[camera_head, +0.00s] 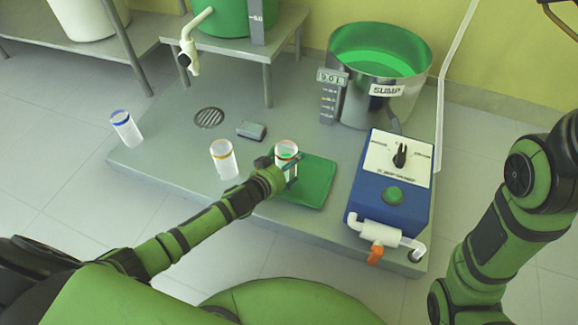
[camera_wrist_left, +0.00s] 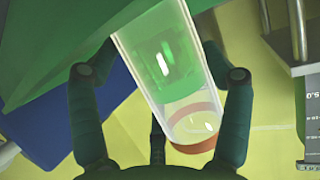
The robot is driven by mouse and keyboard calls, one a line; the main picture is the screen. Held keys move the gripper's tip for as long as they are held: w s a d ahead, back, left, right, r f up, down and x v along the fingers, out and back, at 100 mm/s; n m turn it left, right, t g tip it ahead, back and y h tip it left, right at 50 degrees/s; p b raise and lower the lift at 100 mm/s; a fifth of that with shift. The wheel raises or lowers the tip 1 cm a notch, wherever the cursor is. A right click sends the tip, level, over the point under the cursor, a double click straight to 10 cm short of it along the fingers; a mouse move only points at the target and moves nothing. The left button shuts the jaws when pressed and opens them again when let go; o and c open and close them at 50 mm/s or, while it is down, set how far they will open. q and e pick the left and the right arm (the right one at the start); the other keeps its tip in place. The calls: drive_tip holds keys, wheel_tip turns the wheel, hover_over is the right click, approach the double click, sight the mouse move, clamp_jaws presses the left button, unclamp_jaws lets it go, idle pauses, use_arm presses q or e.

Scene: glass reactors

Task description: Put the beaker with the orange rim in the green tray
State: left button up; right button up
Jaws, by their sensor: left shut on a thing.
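The beaker with an orange-red rim (camera_head: 286,147) is clear and shows green inside or through its wall. My left gripper (camera_head: 279,168) is shut on it, at the upper left part of the green tray (camera_head: 317,185). In the left wrist view the beaker (camera_wrist_left: 165,60) lies between the two fingers of my left gripper (camera_wrist_left: 164,78), its orange-red band toward the lower right. I cannot tell whether its base touches the tray. My right arm stands at the right of the head view, its gripper out of the picture.
A beaker with a yellowish rim (camera_head: 223,160) stands left of the held one, and a blue-rimmed beaker (camera_head: 126,130) stands farther left. The blue pump box (camera_head: 385,190) is right of the tray. The steel sump (camera_head: 375,80) is behind. The tray's right part is bare.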

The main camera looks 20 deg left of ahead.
use_arm(q)
drive_tip(key=shift+f, duration=0.15)
drive_tip(key=o, duration=0.9)
drive_tip(key=shift+o, duration=0.2)
